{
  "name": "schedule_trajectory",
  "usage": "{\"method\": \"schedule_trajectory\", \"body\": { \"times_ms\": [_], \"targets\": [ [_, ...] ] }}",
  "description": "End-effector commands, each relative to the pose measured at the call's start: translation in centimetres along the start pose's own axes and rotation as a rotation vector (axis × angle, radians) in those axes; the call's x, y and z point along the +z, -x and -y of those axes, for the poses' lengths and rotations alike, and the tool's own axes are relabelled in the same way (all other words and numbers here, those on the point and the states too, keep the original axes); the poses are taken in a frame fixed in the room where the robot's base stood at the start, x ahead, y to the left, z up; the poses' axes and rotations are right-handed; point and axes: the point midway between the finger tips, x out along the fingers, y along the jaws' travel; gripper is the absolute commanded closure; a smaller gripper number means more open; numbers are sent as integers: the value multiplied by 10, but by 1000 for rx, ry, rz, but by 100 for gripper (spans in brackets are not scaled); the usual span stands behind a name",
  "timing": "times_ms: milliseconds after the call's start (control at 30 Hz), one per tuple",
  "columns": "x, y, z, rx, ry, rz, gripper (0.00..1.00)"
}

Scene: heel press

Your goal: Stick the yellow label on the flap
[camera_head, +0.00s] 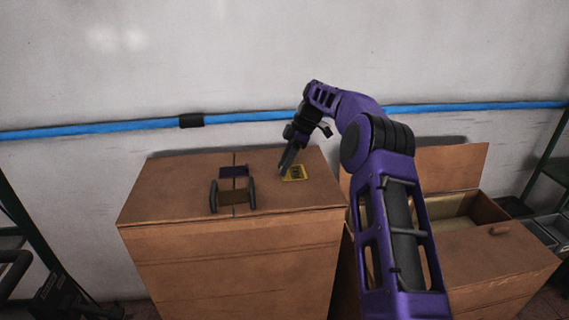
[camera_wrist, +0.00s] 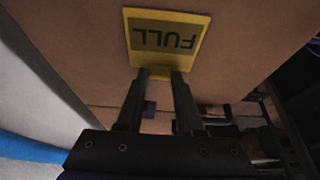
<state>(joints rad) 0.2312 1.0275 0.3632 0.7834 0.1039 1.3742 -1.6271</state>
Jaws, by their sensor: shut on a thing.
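The yellow label (camera_head: 295,173) shows at the top right of the closed cardboard box, over the right flap (camera_head: 295,199). In the wrist view the label (camera_wrist: 168,19) reads "FULL", upside down, with brown cardboard behind it. My gripper (camera_head: 284,169) points down at the label's left side. In the wrist view my gripper (camera_wrist: 160,76) is shut on a small tab at the label's near edge. I cannot tell whether the label touches the flap or is held just above it.
A dark tool with two upright handles (camera_head: 233,194) lies across the seam, left of the label. An open carton (camera_head: 476,205) stands to the right, behind my arm. A blue pipe (camera_head: 90,128) runs along the wall behind. The flap's front part is clear.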

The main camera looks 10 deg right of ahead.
Motion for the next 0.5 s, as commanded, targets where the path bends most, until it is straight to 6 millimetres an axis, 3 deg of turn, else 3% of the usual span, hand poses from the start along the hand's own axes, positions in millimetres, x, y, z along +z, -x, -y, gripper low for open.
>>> {"method": "schedule_trajectory", "body": {
  "times_ms": [367, 400, 500],
  "targets": [
    [3, -5, 2, -9, -3, 2, 95],
    [3, -5, 2, -9, -3, 3, 60],
    [3, -5, 2, -9, -3, 2, 43]
  ]
}}
